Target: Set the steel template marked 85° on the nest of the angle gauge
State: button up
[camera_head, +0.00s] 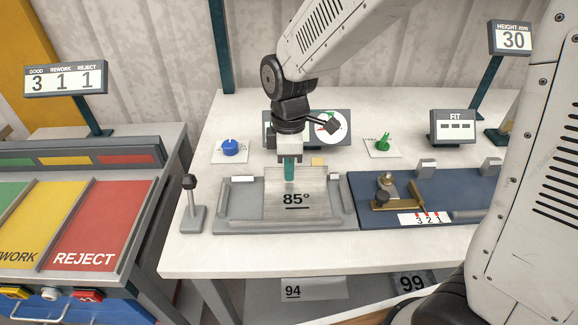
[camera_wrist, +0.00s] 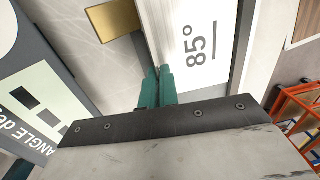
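The steel template marked 85° (camera_head: 297,208) is a bent grey plate with black print. It lies over the nest of the angle gauge (camera_head: 243,213), between its side bars, with the label facing up. I cannot tell whether it rests fully on the nest. My gripper (camera_head: 289,172) points down at the template's far raised part, its teal fingers close together. In the wrist view the fingers (camera_wrist: 157,82) pinch the raised edge beside the label on the template (camera_wrist: 197,45). The angle gauge's display (camera_wrist: 32,125) shows at left there; in the head view my gripper partly hides the dial (camera_head: 328,128).
A black-knobbed lever (camera_head: 190,200) stands left of the nest. A blue fixture (camera_head: 440,190) with a brass clamp is close on the right. A blue knob (camera_head: 231,148) and green knob (camera_head: 383,142) stand behind. Plates marked 94 (camera_head: 312,289) and 99 (camera_head: 412,283) lie below the tabletop.

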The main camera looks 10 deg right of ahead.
jog(key=o, duration=0.5)
notch_tip(320, 180, up, 8)
jog(key=shift+w, duration=0.35)
jog(key=shift+f, duration=0.15)
jog(key=m, duration=0.5)
send_over(305, 190)
jog(key=s+d+r+m+t, duration=0.1)
jog(key=s+d+r+m, duration=0.2)
jog(key=s+d+m, duration=0.2)
jog(key=s+d+r+m+t, duration=0.1)
jog(key=s+d+r+m, duration=0.2)
jog(key=s, duration=0.8)
jog(key=d+m, duration=0.2)
jog(key=d, duration=0.2)
jog(key=shift+d+r+m, duration=0.2)
jog(key=shift+d+m, duration=0.05)
jog(key=shift+m, duration=0.15)
